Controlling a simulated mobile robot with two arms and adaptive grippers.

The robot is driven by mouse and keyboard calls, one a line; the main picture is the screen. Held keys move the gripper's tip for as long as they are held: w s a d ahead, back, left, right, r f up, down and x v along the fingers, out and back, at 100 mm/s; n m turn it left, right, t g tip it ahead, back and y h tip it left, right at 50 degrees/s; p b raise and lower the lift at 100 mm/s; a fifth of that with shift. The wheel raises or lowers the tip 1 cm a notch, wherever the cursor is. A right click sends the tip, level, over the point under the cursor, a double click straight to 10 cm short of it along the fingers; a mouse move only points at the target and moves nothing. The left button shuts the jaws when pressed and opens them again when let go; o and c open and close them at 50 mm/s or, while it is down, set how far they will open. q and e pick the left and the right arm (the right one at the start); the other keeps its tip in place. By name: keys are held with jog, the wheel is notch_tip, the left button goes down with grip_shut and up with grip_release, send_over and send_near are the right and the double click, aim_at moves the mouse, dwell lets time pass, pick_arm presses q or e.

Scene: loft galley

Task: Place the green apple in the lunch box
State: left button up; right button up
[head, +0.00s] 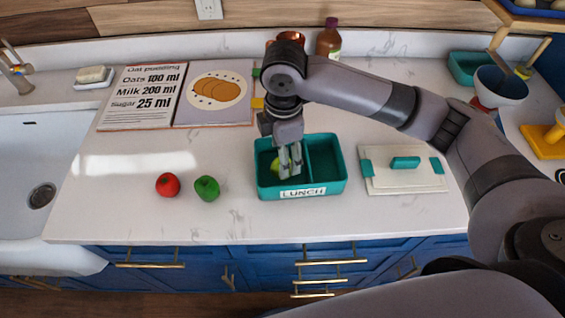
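The teal lunch box (334,187), labelled LUNCH, stands open on the counter with a divider between its left and right compartments. A light green round thing, which looks like the green apple (275,166), is in the left compartment, partly hidden by my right gripper (290,162). That gripper reaches down into the same compartment, its fingers close together in this view and beside or over the apple. Whether they grip it is unclear. A darker green, lumpy fruit or pepper (207,189) lies on the counter left of the box. My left gripper is not in view.
A red apple or tomato (167,185) lies beside the dark green item. The box's pale lid (404,178) with teal clips lies to the right. An open recipe book (175,97) lies behind. The sink (38,165) is at left, bowls (502,84) at right.

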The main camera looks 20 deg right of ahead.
notch_tip(320, 180, up, 7)
jog(key=shift+b, duration=0.3)
jog(key=shift+s, duration=0.15)
dwell(0.3)
